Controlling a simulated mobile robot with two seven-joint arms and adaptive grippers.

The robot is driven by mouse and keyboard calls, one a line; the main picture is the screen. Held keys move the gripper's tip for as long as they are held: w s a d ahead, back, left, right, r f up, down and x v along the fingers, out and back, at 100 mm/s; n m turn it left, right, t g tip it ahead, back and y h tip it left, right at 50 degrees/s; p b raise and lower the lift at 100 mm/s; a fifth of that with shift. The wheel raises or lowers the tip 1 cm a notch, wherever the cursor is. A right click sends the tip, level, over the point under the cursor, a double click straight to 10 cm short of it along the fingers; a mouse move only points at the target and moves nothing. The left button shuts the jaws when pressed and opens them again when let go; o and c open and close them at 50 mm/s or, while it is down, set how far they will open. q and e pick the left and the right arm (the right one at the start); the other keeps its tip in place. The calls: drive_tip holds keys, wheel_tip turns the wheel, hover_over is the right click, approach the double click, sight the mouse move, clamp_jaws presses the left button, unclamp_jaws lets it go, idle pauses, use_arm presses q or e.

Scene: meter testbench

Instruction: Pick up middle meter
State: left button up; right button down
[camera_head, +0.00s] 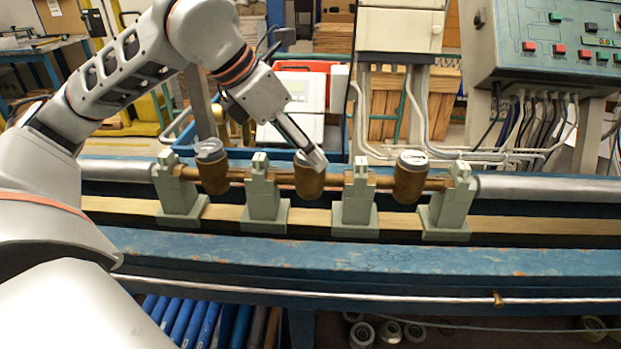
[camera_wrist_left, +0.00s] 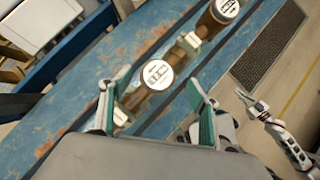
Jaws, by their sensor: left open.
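The middle meter (camera_head: 309,180) is a brown cylinder on the pipe between two grey-green supports in the head view. Its top is partly hidden by my left gripper (camera_head: 305,152). In the left wrist view the round white dial of the middle meter (camera_wrist_left: 158,75) lies between the two green-edged fingers of my left gripper (camera_wrist_left: 153,105), which are apart. I cannot tell whether they touch it. The left meter (camera_head: 211,168) and right meter (camera_head: 409,177) sit on the same pipe. My right gripper (camera_wrist_left: 254,106) shows small at the right of the wrist view.
Grey-green supports (camera_head: 355,205) stand on both sides of the meters along the blue bench (camera_head: 400,262). A control box (camera_head: 545,45) with buttons is at the upper right. A red and white case (camera_head: 300,90) stands behind the bench.

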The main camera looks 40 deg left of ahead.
use_arm(q)
drive_tip(key=x, duration=0.3)
drive_tip(key=shift+w+f, duration=0.25)
drive_tip(key=shift+a+r, duration=0.1)
clamp_jaws()
drive_tip(key=shift+r, duration=0.15)
